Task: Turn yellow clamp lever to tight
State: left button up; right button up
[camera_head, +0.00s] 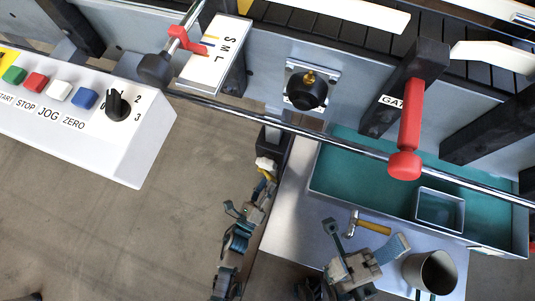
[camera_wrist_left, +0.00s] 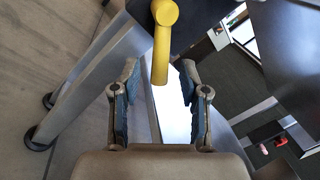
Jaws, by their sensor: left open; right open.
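The yellow clamp lever (camera_wrist_left: 161,45) shows in the left wrist view as a rounded knob on a straight shaft. Its lower end lies between the fingertips of my left gripper (camera_wrist_left: 160,78), which is open with a gap on both sides. In the head view, my left gripper (camera_head: 250,197) is at the bench's left edge, where only a small yellow bit of the lever (camera_head: 261,186) shows. The lever's pivot and any tight marking cannot be made out. My right gripper (camera_head: 363,240) is open over the bench, close to a small yellow-handled tool (camera_head: 373,227).
A grey cup (camera_head: 431,271) stands right of my right gripper. A teal-lined tray (camera_head: 340,182) holds a small box (camera_head: 440,207). A metal rail (camera_head: 330,141) and red gate lever (camera_head: 409,130) overhang it. A button panel (camera_head: 75,124) is at left; floor below it is open.

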pick_arm(q)
jog(key=v, duration=1)
jog(key=shift+s+a, duration=0.2)
jog(key=shift+f, duration=0.1)
